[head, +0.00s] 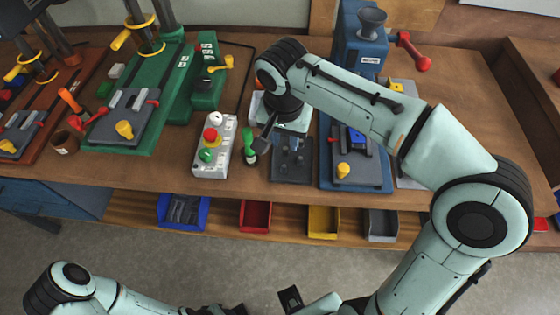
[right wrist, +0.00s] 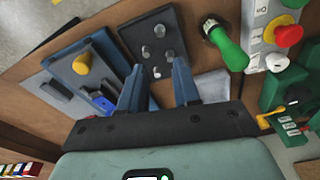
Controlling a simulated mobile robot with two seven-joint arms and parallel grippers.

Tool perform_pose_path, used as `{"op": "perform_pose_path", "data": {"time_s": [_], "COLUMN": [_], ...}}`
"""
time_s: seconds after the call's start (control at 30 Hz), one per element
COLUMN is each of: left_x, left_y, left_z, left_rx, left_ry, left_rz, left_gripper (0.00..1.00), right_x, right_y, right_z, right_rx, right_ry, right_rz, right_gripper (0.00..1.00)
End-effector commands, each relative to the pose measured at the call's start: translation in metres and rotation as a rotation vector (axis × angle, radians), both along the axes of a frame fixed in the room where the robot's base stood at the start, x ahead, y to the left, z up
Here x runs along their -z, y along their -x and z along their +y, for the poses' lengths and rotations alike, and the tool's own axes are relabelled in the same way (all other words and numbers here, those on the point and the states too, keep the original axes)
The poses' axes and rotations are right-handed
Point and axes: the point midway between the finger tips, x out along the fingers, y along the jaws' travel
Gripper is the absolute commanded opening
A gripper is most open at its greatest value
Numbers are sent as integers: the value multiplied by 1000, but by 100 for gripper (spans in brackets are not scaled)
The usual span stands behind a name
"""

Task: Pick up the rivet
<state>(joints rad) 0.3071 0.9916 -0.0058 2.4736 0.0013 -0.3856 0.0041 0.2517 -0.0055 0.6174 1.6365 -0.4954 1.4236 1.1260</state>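Several small grey metal studs that look like rivets (right wrist: 159,31) stand in a dark plate (right wrist: 132,31) in the right wrist view; which one is meant I cannot tell. In the head view the dark plate (head: 292,170) lies near the bench's front edge, and its studs are too small to make out well. My right gripper (right wrist: 160,66) is open and empty, its two blue fingers spread and pointing toward the plate. In the head view the right gripper (head: 278,134) hangs just behind the plate, partly hidden by my wrist.
A green-handled tool (head: 249,145) and a control box (head: 214,146) with coloured buttons stand left of the plate. A blue machine base (head: 374,182) stands close on its right. Coloured bins (head: 182,211) sit below the bench edge. Bare wood (head: 445,70) shows at the right.

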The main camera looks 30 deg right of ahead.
Motion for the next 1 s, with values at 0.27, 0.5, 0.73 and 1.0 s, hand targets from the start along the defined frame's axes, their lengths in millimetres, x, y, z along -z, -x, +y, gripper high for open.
{"op": "perform_pose_path", "data": {"time_s": [0.27, 0.5, 0.73, 1.0], "left_x": [10, 12, 16, 17], "left_y": [4, 4, 5, 6], "left_z": [0, 0, 0, 0], "left_rx": [0, 0, 0, 0], "left_ry": [-1, -1, 0, 0], "left_rz": [5, 5, 6, 7], "left_gripper": [43, 43, 43, 43], "right_x": [51, 69, 103, 112], "right_y": [-4, -4, -4, -5], "right_z": [-4, -3, 0, 0], "right_rx": [0, -1, -1, -1], "right_ry": [-1, 0, 0, -1], "right_rz": [4, 5, 6, 2], "right_gripper": [32, 32, 32, 32]}}
